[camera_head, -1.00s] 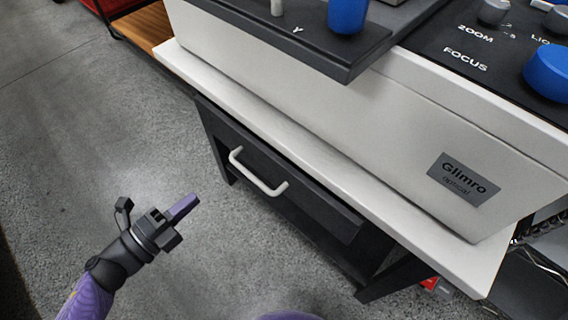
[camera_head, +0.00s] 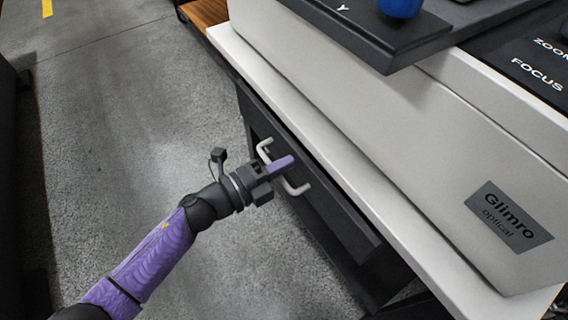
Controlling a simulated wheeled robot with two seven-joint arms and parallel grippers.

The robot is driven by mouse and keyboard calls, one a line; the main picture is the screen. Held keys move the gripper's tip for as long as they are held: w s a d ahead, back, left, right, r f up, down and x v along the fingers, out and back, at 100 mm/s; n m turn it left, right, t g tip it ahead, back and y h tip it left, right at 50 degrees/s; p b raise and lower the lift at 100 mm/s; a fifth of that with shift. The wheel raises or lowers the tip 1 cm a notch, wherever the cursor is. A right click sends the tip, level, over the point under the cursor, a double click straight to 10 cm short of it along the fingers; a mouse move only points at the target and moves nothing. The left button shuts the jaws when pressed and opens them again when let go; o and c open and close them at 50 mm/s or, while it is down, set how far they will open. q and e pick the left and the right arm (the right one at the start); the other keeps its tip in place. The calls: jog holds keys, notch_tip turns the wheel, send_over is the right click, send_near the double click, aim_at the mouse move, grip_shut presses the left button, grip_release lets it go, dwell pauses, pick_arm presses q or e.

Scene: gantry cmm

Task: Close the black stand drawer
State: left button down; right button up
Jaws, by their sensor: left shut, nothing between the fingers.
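The black stand drawer (camera_head: 335,217) sits under the pale worktop, with its front sticking out a little from the dark stand. Its light handle (camera_head: 297,188) is a bent bar on the drawer front, partly hidden by my left gripper. My left gripper (camera_head: 290,162) is shut and empty, with its purple fingers in front of the handle. I cannot tell whether the fingers touch the handle or the drawer front. My right gripper is not in view.
The white worktop (camera_head: 300,121) overhangs the drawer and carries a large pale Glimro machine (camera_head: 410,120) with a dark stage on top. A wooden-topped bench (camera_head: 205,13) stands at the back. The grey concrete floor (camera_head: 110,130) at the left is clear.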

aim_at(296, 157)
pick_arm(q)
jog(key=shift+w+d, duration=0.15)
jog(key=x, duration=0.4)
jog(key=shift+b, duration=0.35)
jog(key=shift+d+r, duration=0.1)
jog(key=shift+r, duration=0.1)
